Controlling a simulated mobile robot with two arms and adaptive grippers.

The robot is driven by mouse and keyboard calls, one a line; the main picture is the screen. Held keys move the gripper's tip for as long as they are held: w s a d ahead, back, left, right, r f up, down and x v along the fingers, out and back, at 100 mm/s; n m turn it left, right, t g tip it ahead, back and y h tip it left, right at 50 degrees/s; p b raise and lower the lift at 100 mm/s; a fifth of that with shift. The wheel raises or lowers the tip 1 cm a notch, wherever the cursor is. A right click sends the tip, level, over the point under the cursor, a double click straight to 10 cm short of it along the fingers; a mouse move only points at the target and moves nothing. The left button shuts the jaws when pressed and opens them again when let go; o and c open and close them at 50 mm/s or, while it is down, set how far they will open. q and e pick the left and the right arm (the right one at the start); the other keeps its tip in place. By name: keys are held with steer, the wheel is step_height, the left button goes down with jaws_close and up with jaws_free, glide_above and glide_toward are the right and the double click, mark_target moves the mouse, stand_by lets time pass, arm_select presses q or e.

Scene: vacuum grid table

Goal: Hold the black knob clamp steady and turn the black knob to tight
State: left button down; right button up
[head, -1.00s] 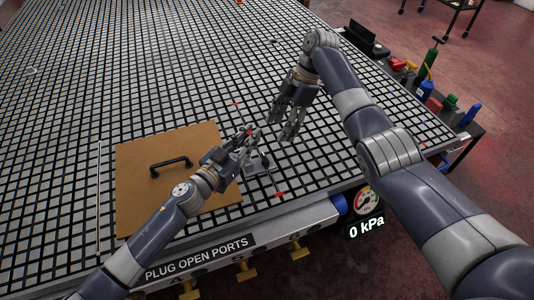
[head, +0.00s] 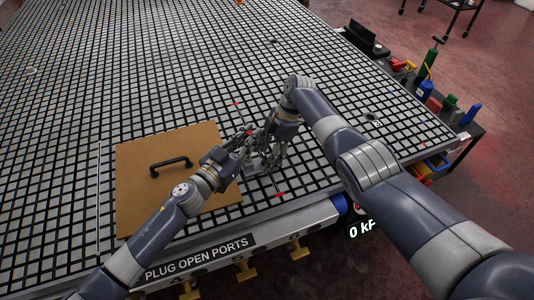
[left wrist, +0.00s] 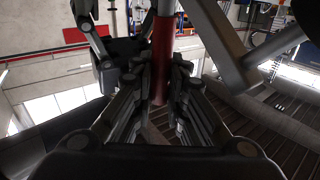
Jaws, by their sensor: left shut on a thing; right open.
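The knob clamp (head: 254,168) stands at the right edge of the brown board in the head view, largely hidden by my grippers. A small red part (head: 249,132) shows at its top. My left gripper (head: 247,140) is shut on the clamp from the left. In the left wrist view, a dark red post (left wrist: 162,60) rises between the fingers of my left gripper (left wrist: 160,88). My right gripper (head: 266,152) is open and close beside the clamp on its right, with fingers pointing down. I cannot make out the black knob or whether the right fingers touch anything.
The brown board (head: 140,205) with a black handle (head: 171,166) lies on the grid table (head: 200,70). A thin dark rod with a red tip (head: 281,195) is near the front edge. Bottles and tools sit on a side cart (head: 462,125). The table's far part is mostly clear.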

steer(key=c, duration=1.1)
steer(key=shift+o, duration=0.2)
steer(key=shift+m, duration=0.3)
steer(key=shift+s+m+t, duration=0.1)
steer(key=shift+m+t, duration=0.5)
steer(key=shift+m, duration=0.75)
steer(key=shift+s+m+t, duration=0.1)
steer(key=shift+m+t, duration=0.5)
steer(key=shift+m, duration=0.75)
steer(key=o, duration=1.1)
steer(key=shift+c, duration=0.2)
